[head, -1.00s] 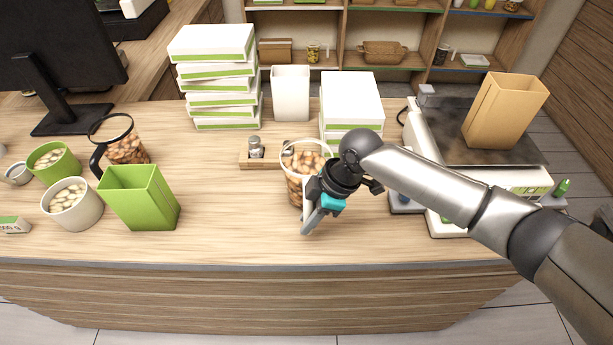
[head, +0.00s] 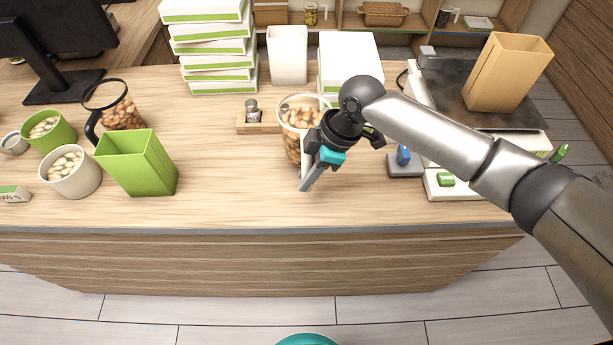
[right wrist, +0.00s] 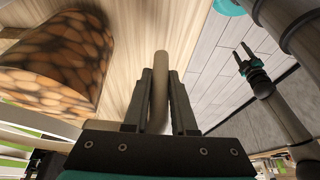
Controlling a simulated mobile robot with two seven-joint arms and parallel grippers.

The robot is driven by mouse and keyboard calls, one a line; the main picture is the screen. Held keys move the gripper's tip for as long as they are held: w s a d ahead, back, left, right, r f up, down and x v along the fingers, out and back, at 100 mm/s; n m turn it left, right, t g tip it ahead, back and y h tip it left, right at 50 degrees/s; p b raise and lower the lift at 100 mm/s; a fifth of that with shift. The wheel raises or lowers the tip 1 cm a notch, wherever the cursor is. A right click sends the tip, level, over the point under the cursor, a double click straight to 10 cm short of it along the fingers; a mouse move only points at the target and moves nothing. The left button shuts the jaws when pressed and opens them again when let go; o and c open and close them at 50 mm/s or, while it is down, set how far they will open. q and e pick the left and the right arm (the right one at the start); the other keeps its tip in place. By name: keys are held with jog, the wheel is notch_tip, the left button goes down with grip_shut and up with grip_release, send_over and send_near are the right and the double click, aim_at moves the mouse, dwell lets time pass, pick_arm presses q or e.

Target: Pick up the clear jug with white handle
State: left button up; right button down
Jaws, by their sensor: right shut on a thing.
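The clear jug with white handle (head: 289,140) is full of brown nut-like pieces. In the right wrist view the right gripper's fingers (right wrist: 160,95) are shut on the pale handle (right wrist: 161,65), with the jug body (right wrist: 60,65) to the left. My left gripper (right wrist: 244,54) shows open and empty at the right of that view.
A jug with a dark handle (head: 122,114), a green box (head: 137,165) and a white tub (head: 75,176) stand at the left. A scale (head: 406,164) is at right. The front counter strip is clear.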

notch_tip(320, 180, up, 18)
jog(key=shift+f, duration=0.15)
dwell(0.9)
dwell(0.3)
pick_arm(q)
jog(key=shift+r, duration=0.1)
pick_arm(e)
jog(key=shift+w, duration=0.1)
dwell(0.6)
